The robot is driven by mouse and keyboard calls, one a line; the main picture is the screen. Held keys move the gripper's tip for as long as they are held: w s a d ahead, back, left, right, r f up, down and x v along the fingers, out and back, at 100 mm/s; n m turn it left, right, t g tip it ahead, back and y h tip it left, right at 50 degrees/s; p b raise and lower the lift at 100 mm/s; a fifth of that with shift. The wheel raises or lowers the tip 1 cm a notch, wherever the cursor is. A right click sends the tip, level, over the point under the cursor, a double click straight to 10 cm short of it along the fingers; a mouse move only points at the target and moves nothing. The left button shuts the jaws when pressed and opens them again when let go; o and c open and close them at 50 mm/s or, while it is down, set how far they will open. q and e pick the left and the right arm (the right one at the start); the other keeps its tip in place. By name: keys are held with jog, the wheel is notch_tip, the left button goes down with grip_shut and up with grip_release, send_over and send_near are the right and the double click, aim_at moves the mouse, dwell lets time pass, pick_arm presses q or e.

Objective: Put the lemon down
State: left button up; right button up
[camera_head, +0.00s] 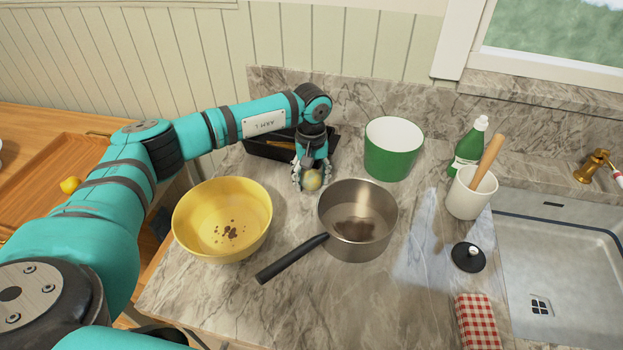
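A pale yellow round fruit, apparently the lemon (313,180), is between the fingers of my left gripper (307,182). The gripper points down and its fingers close around the fruit, partly hiding it. It is over the marble counter, between the yellow bowl (190,217) and the green pot (391,160), just behind the steel saucepan (370,230). I cannot tell whether the fruit touches the counter. My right gripper is not in view.
A black tray (262,151) stands behind the gripper. A brighter yellow fruit (70,185) lies on the wooden surface at left. A white utensil cup (468,199), green bottle (470,145), black lid (468,257) and checked cloth (478,322) stand near the sink (570,270). The front counter is mostly clear.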

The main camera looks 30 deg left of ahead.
pick_arm(q)
jog(key=shift+r, duration=0.1)
jog(key=c, duration=0.9)
